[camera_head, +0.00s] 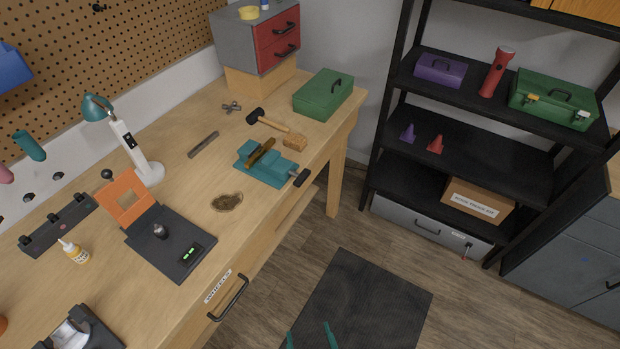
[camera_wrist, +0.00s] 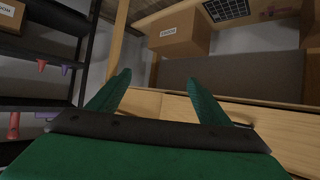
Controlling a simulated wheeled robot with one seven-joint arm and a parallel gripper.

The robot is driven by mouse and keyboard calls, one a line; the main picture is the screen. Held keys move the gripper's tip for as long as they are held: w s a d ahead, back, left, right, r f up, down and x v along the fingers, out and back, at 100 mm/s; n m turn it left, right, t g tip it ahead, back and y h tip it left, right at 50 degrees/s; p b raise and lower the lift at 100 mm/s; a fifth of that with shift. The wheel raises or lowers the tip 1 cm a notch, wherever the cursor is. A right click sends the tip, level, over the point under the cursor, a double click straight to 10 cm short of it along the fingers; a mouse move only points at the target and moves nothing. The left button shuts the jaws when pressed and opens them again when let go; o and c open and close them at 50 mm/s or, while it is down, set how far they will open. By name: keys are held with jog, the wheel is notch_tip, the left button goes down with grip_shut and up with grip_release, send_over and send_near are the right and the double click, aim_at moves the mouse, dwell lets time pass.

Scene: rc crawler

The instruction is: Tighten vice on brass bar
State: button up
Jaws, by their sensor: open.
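The teal vice (camera_head: 268,166) sits on the workbench near its front edge, with a dark handle (camera_head: 301,177) at its right end. The brass bar (camera_head: 261,151) lies at the vice jaws, tilted; I cannot tell how tightly it is held. My gripper (camera_head: 308,336) shows only as two teal fingertips at the bottom of the head view, over the floor mat and well away from the vice. In the wrist view my gripper (camera_wrist: 155,95) has its two fingers spread apart with nothing between them. The vice and bar are not seen in the wrist view.
A mallet (camera_head: 275,122), wooden block (camera_head: 295,142) and green toolbox (camera_head: 323,94) lie behind the vice. A file (camera_head: 203,144) and a dark patch (camera_head: 227,202) are to its left. A black shelf (camera_head: 470,160) stands right. The floor by the mat (camera_head: 362,300) is clear.

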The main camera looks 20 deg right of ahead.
jog(key=w+d+f+g+y, duration=0.15)
jog(key=w+d+f, duration=0.35)
jog(key=w, duration=0.5)
jog(key=n+t+y, duration=0.3)
jog(key=n+y, duration=0.6)
jog(key=y, duration=0.3)
send_near(306, 178)
jog(key=x, duration=0.9)
jog(key=shift+a+r, duration=0.1)
jog(key=shift+r, duration=0.05)
jog(key=c, duration=1)
